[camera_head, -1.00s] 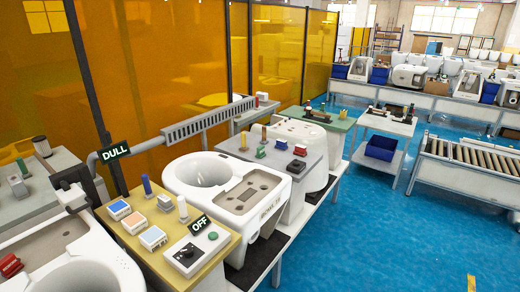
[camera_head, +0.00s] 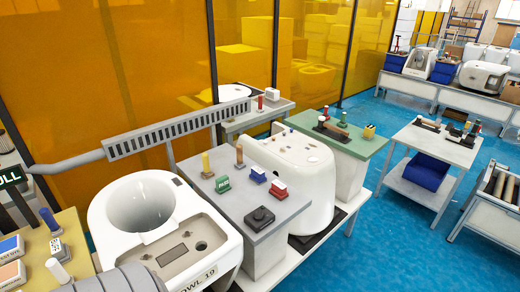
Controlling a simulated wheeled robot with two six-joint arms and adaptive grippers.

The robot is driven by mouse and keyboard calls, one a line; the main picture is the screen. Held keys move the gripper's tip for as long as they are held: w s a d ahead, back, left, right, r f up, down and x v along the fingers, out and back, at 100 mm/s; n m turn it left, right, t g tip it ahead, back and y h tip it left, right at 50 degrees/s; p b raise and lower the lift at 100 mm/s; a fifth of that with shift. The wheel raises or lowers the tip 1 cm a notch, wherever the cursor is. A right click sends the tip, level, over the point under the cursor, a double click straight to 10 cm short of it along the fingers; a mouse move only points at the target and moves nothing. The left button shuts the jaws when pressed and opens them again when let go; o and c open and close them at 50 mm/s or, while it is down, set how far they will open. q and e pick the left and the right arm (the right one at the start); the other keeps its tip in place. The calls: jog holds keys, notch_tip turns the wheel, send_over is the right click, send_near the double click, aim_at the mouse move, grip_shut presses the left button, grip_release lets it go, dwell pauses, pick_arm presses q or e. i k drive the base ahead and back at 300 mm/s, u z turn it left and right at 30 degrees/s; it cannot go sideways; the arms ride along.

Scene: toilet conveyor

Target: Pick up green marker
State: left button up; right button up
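A small green piece (camera_head: 222,184) stands on the grey work table (camera_head: 262,232), left of a blue block (camera_head: 258,174) and a red and white block (camera_head: 278,189). It is the clearest green item, but I cannot tell whether it is a marker. Several small upright items (camera_head: 470,130) stand on the white cart at the right; they are too small to identify surely. Neither gripper shows. A grey rounded part at the bottom left edge looks like one of my arm links.
A white toilet body (camera_head: 215,240) stands left of the grey table, and another white one (camera_head: 310,150) behind it. A green-topped table (camera_head: 362,145) is beyond. The white cart (camera_head: 425,140) has a blue bin (camera_head: 425,172) below. Blue floor (camera_head: 385,250) is open at the right.

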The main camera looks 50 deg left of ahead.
aim_at(222, 183)
jog(key=i, duration=2.9)
jog(key=u, duration=2.7)
